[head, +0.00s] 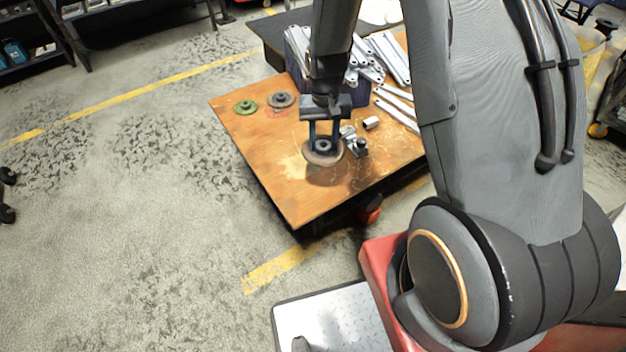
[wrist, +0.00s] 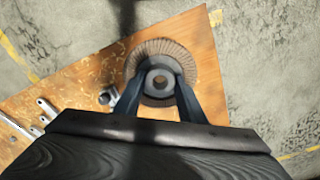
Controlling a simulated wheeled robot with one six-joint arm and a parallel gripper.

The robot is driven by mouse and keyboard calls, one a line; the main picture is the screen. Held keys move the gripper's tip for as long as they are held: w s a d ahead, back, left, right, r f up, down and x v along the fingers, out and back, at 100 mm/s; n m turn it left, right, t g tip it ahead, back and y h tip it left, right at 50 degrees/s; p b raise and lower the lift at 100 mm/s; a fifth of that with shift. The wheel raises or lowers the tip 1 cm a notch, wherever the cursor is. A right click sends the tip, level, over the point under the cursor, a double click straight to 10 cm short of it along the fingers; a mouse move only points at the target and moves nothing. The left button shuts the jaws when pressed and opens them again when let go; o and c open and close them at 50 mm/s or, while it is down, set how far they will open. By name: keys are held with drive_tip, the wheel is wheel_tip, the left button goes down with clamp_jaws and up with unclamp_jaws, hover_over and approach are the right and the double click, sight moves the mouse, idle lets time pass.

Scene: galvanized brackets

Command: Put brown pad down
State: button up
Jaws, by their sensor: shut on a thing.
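The brown pad (head: 316,157) is a round disc with a grey hub. My gripper (head: 323,146) is shut on its hub, over the front left part of the wooden table (head: 300,205). A dark shadow lies on the table just below the pad, so it appears slightly above the top. In the wrist view the brown pad (wrist: 150,54) shows its ribbed face, with the two fingers of my gripper (wrist: 160,84) on either side of the hub. The arm and fingers hide little of the disc.
A green disc (head: 246,107) and a grey disc (head: 281,100) lie at the table's back left. Small metal fittings (head: 357,146) stand just right of the pad. Metal brackets (head: 386,58) fill the back right. The table's front left corner is clear.

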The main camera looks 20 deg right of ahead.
drive_tip(key=w+f+m+b, duration=0.1)
drive_tip(key=w+f+b, duration=0.1)
drive_tip(key=f, duration=0.4)
drive_tip(key=w+f+m+b, duration=0.1)
drive_tip(key=w+f+b, duration=0.1)
drive_tip(key=f, duration=0.3)
drive_tip(key=w+f+m+b, duration=0.1)
drive_tip(key=w+f+b, duration=0.1)
drive_tip(key=f, duration=0.4)
drive_tip(key=shift+a+f, duration=0.15)
drive_tip(key=shift+f, duration=0.2)
drive_tip(key=shift+f+b, duration=0.1)
drive_tip(key=shift+b, duration=0.2)
drive_tip(key=o, duration=1.1)
